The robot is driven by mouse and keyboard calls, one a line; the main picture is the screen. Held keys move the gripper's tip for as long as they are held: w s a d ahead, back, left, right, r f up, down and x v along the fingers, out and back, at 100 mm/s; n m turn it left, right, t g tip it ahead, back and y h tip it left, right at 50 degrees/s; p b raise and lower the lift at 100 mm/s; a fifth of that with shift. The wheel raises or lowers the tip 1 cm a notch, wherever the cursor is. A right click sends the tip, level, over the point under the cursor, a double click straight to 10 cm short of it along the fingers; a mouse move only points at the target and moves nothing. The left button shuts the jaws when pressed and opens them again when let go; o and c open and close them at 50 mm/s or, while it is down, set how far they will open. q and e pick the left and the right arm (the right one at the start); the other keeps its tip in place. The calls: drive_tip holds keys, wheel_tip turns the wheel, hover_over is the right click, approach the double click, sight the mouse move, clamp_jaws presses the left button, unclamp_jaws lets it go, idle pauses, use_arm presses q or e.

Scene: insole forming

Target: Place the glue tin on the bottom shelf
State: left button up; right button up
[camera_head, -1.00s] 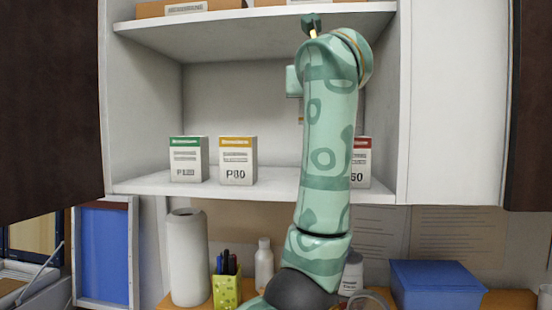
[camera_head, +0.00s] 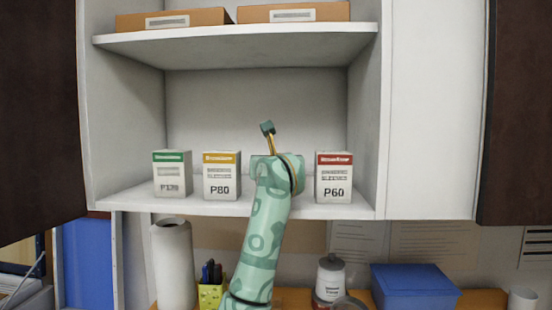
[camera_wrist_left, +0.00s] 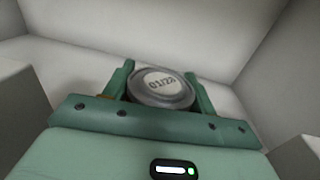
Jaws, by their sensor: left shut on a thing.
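A round grey tin, the glue tin (camera_wrist_left: 162,90), shows its lid marked "01/28" in the left wrist view. My left gripper (camera_wrist_left: 158,78) is shut on it, with a green finger on each side. In the head view my left arm reaches up to the bottom shelf (camera_head: 130,200) of the open cupboard, between the P80 and P60 boxes. My arm hides the jaws and tin there. I cannot tell whether the tin touches the shelf. My right gripper is not in view.
On the bottom shelf stand the P120 box (camera_head: 172,175), the P80 box (camera_head: 221,177) and the P60 box (camera_head: 334,178). Cartons (camera_head: 292,13) lie on the upper shelf (camera_head: 240,42). Below are a paper roll (camera_head: 173,265), a jar (camera_head: 330,278) and a blue box (camera_head: 417,288).

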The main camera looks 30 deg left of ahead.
use_arm(q)
drive_tip(key=shift+s+d, duration=0.1)
drive_tip(key=shift+d, duration=0.1)
drive_tip(key=o, duration=1.1)
drive_tip(key=shift+a, duration=0.1)
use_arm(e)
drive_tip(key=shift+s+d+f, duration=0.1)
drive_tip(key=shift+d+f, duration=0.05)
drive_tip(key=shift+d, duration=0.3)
use_arm(q)
drive_tip(key=shift+s+d, duration=0.15)
drive_tip(key=shift+d, duration=0.05)
drive_tip(key=b+v, duration=0.3)
drive_tip(key=v, duration=0.7)
drive_tip(key=shift+d+r, duration=0.1)
drive_tip(key=shift+d, duration=0.05)
drive_tip(key=shift+s+d+b, duration=0.3)
drive_tip(key=shift+s+b, duration=0.05)
drive_tip(key=shift+s, duration=0.25)
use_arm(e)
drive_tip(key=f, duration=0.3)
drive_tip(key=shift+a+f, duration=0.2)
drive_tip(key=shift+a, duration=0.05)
